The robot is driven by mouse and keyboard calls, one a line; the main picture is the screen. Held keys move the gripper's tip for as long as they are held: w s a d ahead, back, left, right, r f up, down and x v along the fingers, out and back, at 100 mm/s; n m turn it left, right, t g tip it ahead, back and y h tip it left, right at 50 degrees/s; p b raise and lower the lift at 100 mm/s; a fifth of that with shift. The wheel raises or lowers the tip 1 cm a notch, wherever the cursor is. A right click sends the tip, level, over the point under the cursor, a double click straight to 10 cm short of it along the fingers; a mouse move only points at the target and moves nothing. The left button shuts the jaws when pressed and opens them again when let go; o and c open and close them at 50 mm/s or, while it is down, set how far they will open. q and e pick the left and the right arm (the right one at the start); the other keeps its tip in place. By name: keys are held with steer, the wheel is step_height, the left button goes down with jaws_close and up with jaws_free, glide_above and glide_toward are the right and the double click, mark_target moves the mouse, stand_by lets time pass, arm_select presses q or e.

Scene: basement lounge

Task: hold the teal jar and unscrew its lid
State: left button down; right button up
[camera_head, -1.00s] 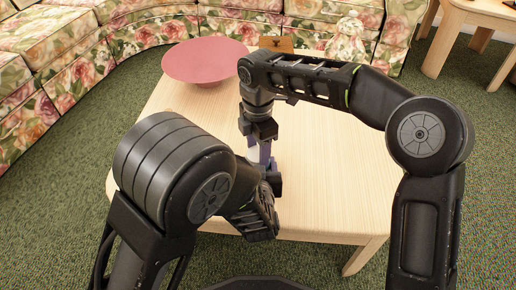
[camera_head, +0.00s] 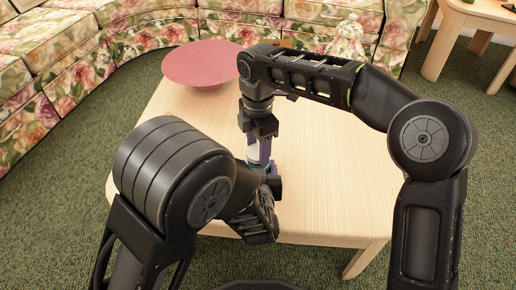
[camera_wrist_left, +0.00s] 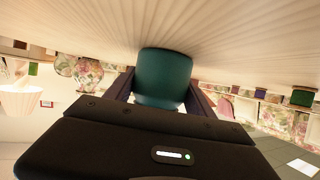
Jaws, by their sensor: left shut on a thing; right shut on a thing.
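The teal jar (camera_wrist_left: 163,78) stands between the two fingers of my left gripper (camera_wrist_left: 162,88) in the left wrist view, which shows the scene upside down. The left gripper is shut on the jar's body. In the head view the jar is mostly hidden behind my left wrist and fingers. My right gripper (camera_head: 259,153) points straight down over the jar, with its purple fingers shut on the lid at the top. The lid itself is almost hidden; only a pale patch shows between the fingers.
The jar is on a light wooden table (camera_head: 325,180), whose right side is clear. A wide pink bowl (camera_head: 205,66) stands at the back left. A patterned jar (camera_head: 347,40) stands at the far edge. A floral sofa (camera_head: 130,30) curves behind, and a side table (camera_head: 470,22) is at the upper right.

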mark_target(258, 152)
steer(key=shift+r, duration=0.15)
steer(key=shift+r, duration=1.95)
arm_select(q)
steer(key=shift+c, duration=1.3)
jaws_free()
steer(key=shift+s+r, duration=0.1)
steer(key=p+v, duration=0.5)
steer(key=v, duration=0.5)
steer(key=shift+s+r, duration=0.25)
steer(key=shift+r, duration=0.1)
steer(key=shift+s+r, duration=0.1)
steer(key=shift+s, duration=0.45)
arm_select(e)
step_height(258, 152, up, 5)
steer(key=shift+r, duration=0.1)
